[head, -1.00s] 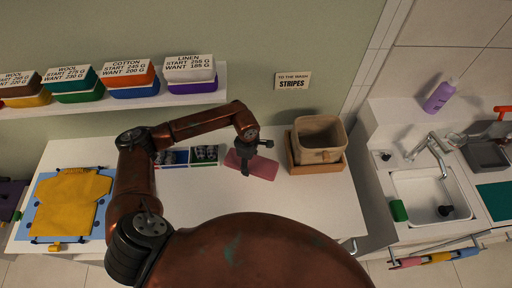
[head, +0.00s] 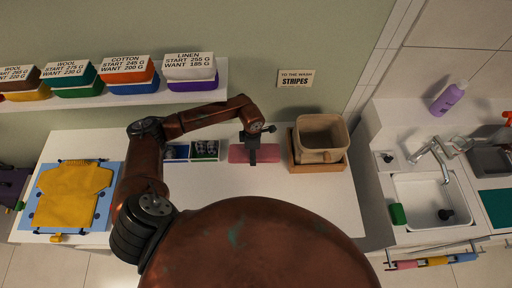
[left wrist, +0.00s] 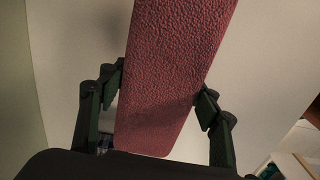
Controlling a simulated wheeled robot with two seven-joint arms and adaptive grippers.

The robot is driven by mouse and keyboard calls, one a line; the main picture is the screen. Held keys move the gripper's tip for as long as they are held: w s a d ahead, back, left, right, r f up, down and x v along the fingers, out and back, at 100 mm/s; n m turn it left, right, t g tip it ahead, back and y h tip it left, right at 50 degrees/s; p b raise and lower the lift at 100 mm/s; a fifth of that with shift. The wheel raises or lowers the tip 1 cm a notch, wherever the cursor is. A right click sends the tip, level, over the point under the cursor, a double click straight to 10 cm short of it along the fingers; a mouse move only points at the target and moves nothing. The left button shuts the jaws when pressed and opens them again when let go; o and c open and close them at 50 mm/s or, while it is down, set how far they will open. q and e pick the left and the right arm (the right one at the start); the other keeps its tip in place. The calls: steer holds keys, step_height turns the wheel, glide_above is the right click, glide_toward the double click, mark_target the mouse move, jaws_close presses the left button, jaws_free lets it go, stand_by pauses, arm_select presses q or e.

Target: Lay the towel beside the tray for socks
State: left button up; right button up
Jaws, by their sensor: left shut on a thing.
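The towel (head: 239,154) is a pinkish-red rectangle at the back of the white table, just right of the tray for socks (head: 191,154). The tray has a blue compartment and one with dark rolled socks; my arm covers its left part. A narrow gap shows between tray and towel. My left gripper (head: 252,158) is over the towel's middle and shut on it. In the left wrist view the towel (left wrist: 175,60) runs between the two fingers (left wrist: 155,112). I cannot tell whether it touches the table. My right gripper is not in view.
A beige bin in a brown wooden box (head: 320,168) stands close to the towel's right end. A yellow shirt (head: 72,193) lies on a blue board at left. A shelf (head: 130,104) with labelled boxes hangs behind. The table in front of the towel is clear.

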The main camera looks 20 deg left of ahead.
arm_select(q)
steer(key=shift+w+a+f, duration=0.1)
steer(key=shift+w+f, duration=0.2)
steer(key=shift+w, duration=0.1)
steer(key=shift+s+f+b, duration=0.1)
steer(key=shift+f+b, duration=0.25)
steer(key=shift+f, duration=0.05)
step_height(320, 180, down, 3)
steer(key=shift+f+b, duration=0.2)
steer(key=shift+b, duration=0.75)
steer(key=shift+f, duration=0.5)
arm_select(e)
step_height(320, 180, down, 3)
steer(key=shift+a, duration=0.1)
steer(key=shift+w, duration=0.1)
arm_select(q)
steer(key=shift+f+b, duration=0.6)
steer(key=shift+b, duration=0.2)
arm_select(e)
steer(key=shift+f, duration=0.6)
arm_select(q)
steer(key=o, duration=0.9)
